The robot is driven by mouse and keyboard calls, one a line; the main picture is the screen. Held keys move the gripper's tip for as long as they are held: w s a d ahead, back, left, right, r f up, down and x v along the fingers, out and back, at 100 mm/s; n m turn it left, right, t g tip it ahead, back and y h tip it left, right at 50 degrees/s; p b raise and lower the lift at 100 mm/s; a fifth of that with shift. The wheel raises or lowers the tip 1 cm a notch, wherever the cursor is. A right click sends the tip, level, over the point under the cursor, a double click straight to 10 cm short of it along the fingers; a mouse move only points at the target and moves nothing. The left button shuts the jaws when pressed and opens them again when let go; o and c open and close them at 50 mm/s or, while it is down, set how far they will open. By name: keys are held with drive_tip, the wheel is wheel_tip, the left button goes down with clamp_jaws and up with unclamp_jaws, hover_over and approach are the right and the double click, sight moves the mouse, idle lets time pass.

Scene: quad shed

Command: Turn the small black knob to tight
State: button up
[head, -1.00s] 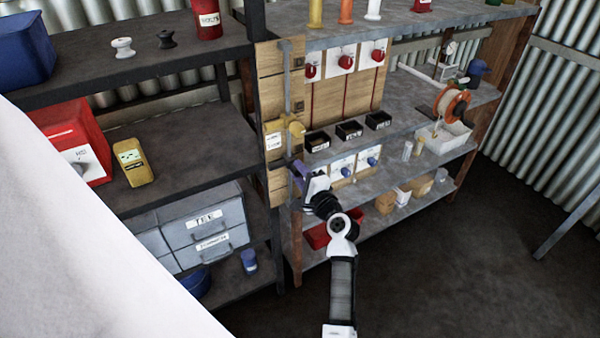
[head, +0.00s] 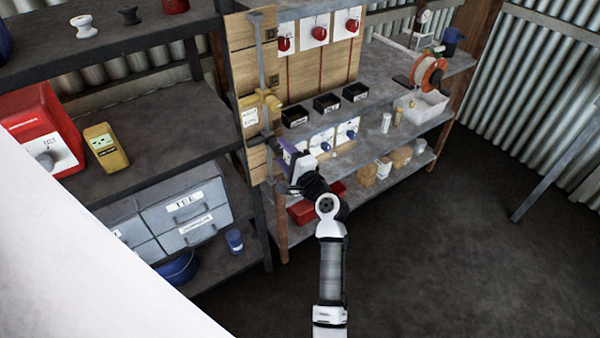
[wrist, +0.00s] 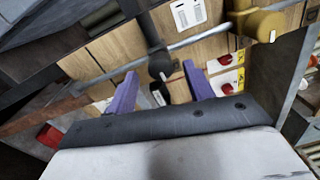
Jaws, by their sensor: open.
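A small black knob (wrist: 160,65) sits on the grey pipe (wrist: 203,38) in the wrist view, with a small white mark on its near side. My gripper (wrist: 160,70) is open, its two purple fingers on either side of the knob in that picture. I cannot tell whether either finger touches it. A small dark-and-white tag (wrist: 158,95) shows just below the knob. In the head view my gripper (head: 288,152) is at the lower part of the wooden board (head: 243,62), and it and the arm largely hide the knob there.
A yellow valve (head: 262,104) is on the same pipe above; it also shows in the wrist view (wrist: 265,22). Red knobs (head: 320,33), black bins (head: 327,102) and blue knobs (head: 350,134) are to the right. A dark shelf (head: 150,140) stands left. Floor (head: 430,250) at right is clear.

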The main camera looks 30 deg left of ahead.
drive_tip(key=b+v, duration=0.3)
drive_tip(key=v, duration=0.8)
